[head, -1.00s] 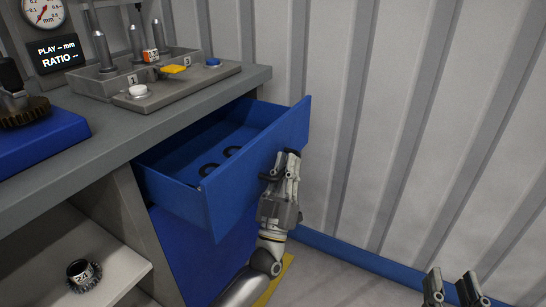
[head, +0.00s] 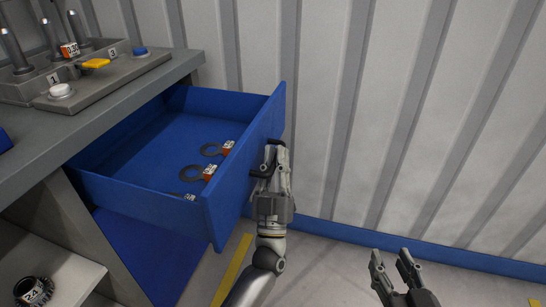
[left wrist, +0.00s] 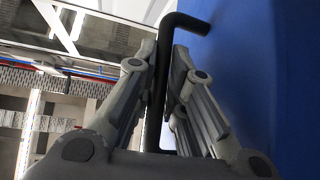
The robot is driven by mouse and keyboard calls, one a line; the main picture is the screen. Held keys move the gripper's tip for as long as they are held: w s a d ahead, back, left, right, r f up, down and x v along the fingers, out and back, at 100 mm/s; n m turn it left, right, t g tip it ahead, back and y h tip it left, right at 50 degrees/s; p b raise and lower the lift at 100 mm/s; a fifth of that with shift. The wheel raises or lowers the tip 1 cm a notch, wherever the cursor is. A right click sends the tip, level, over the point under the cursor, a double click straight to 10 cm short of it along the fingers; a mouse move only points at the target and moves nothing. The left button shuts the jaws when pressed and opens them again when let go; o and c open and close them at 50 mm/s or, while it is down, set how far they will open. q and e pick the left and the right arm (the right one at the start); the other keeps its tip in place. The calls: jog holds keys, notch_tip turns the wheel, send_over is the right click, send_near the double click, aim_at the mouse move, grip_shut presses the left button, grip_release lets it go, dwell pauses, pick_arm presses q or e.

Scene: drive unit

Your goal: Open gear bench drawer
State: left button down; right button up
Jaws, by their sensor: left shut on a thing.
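The blue gear bench drawer (head: 240,165) stands well out from the grey bench (head: 110,105) in the head view. Inside it lie several dark ring-shaped parts with orange and white tags (head: 210,172). My left gripper (head: 272,160) is at the outer face of the drawer front. In the left wrist view its fingers (left wrist: 162,75) are closed around the black bar handle (left wrist: 185,23), beside the blue front (left wrist: 265,80). My right gripper (head: 393,262) shows at the lower right of the head view, empty, its two fingers apart, away from the drawer.
On the bench top is a grey fixture with a white button (head: 61,91), a blue button (head: 139,51), a yellow part (head: 96,64) and upright pins. A gear marked with a number (head: 34,291) sits on the lower shelf. A corrugated wall (head: 420,120) stands behind; floor shows at the right.

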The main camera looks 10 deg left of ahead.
pick_arm(q)
jog(key=shift+f, duration=0.15)
jog(key=c, duration=1.8)
grip_release()
jog(key=shift+o, duration=0.2)
jog(key=v, duration=1.2)
